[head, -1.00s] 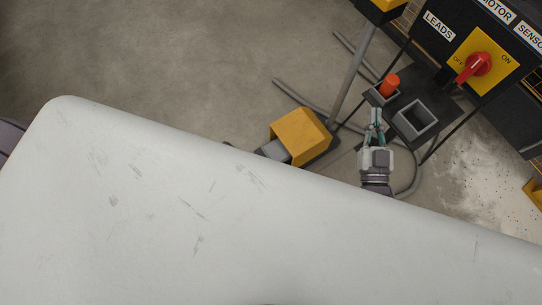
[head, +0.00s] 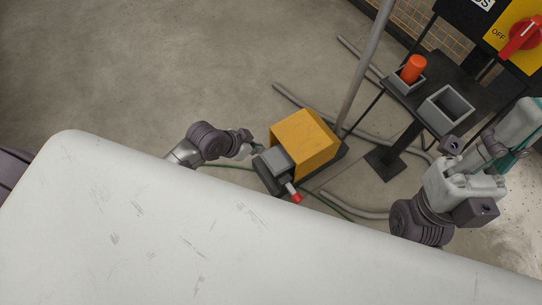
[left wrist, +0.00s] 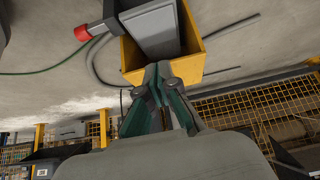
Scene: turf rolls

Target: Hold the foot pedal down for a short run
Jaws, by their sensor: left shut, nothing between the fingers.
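The foot pedal is on the floor beyond the white surface's edge. It has a yellow hood (head: 305,141) and a grey treadle (head: 277,160). My left gripper (head: 256,147) is just left of the treadle, its fingers closed and empty; whether it touches is unclear. In the left wrist view, the fingertips (left wrist: 158,70) overlap the lower edge of the yellow hood (left wrist: 190,62), with the treadle (left wrist: 152,30) behind. My right gripper (head: 520,150) is at the right edge, partly cut off, so its fingers cannot be read.
A white surface (head: 150,220) fills the foreground. A red-tipped part (head: 295,196) sticks out beside the treadle. A black stand carries an orange cylinder (head: 413,68) and a grey open box (head: 447,106). The red switch (head: 523,37) points towards OFF. Hoses and cables cross the floor.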

